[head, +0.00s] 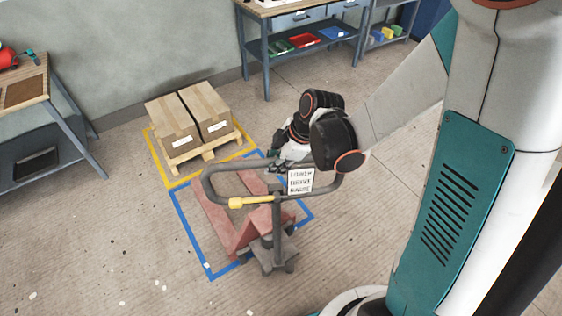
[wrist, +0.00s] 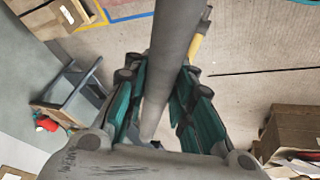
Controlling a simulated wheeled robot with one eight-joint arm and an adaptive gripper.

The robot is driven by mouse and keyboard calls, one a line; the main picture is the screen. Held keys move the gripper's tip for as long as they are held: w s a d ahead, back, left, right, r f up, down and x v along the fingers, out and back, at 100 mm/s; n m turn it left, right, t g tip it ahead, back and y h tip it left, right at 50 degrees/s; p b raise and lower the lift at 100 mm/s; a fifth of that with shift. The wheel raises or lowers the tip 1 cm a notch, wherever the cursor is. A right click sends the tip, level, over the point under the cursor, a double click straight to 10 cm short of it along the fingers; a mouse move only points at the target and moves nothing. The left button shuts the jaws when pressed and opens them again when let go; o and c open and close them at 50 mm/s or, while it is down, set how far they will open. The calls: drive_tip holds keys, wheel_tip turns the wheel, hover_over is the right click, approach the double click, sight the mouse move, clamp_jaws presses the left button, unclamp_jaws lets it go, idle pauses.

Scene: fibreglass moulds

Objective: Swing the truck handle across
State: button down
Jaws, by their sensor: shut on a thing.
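The truck handle (head: 209,187) is a grey looped bar on an upright post, with a yellow lever (head: 250,202) and a white sign (head: 300,181). It belongs to a red pallet truck (head: 218,218) standing inside a blue floor outline. My gripper (head: 282,168) is at the far bar of the loop, partly hidden by my wrist. In the wrist view, the grey handle bar (wrist: 177,50) runs between the green fingers of my gripper (wrist: 158,82), which is shut on it. The yellow lever also shows there (wrist: 195,46).
A pallet with two cardboard boxes (head: 202,105) stands inside a yellow outline behind the truck. A workbench (head: 60,110) is at the left, and a bench with coloured bins (head: 300,40) is at the back. The floor left of the truck is clear.

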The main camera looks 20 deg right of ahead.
sight(258, 160)
drive_tip(key=shift+w+a+r, duration=0.1)
drive_tip(key=shift+w+a, duration=0.05)
drive_tip(key=shift+a, duration=0.1)
drive_tip(key=shift+w+a+m+t+h+b, duration=0.15)
drive_tip(key=shift+a+m+t+h+b, duration=0.1)
drive_tip(key=shift+a+m, duration=0.4)
drive_tip(key=shift+w+a+m+t+h+b, duration=0.1)
drive_tip(key=shift+a+m+t+h+b, duration=0.2)
drive_tip(key=shift+m, duration=0.65)
drive_tip(key=shift+w+a, duration=0.1)
drive_tip(key=shift+a, duration=0.05)
drive_tip(key=a+m, duration=0.1)
drive_tip(key=w+m+h, duration=0.1)
drive_tip(key=shift+a+m+t+b, duration=0.25)
drive_tip(key=shift+a+m+b, duration=0.1)
drive_tip(key=shift+m, duration=0.05)
